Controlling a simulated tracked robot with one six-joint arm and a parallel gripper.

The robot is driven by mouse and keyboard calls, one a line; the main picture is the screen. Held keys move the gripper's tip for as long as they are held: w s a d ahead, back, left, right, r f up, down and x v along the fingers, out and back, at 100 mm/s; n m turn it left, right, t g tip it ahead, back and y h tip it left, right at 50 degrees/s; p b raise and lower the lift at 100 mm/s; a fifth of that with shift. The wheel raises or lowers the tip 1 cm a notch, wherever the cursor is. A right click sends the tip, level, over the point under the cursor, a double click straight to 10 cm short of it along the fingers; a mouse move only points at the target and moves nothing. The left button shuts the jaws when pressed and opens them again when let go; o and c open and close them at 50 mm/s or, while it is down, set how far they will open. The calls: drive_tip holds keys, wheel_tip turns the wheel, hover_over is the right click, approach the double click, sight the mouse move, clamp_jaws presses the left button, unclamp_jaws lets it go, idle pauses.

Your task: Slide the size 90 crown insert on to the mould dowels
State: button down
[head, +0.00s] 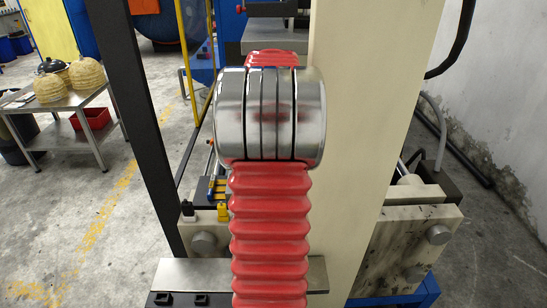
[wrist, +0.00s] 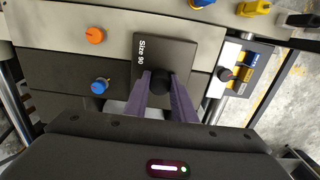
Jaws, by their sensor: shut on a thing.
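The size 90 crown insert (wrist: 180,49) is a dark square plate with white "Size 90" lettering and a black round knob. It shows in the middle of the wrist view. My gripper (wrist: 163,80) has its two purple fingers shut on that knob. The insert overlies dark and pale metal surfaces of the press; I cannot tell whether it touches them. No mould dowels can be made out for certain, and anything under the insert is hidden. In the head view my red and chrome arm hides the gripper and the insert.
An orange knob (wrist: 95,36) and a blue knob (wrist: 101,86) stand left of the insert. A rack with blue and yellow pieces (wrist: 248,68) is at its right. In the head view, a cream press column (head: 350,120) stands close right of my arm, and a steel table (head: 40,103) is at left.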

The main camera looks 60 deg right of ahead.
drive_tip(key=shift+f, duration=0.1)
idle(0.7)
drive_tip(key=c, duration=1.4)
unclamp_jaws()
wheel_tip(320, 180, up, 14)
drive_tip(key=shift+f, duration=0.15)
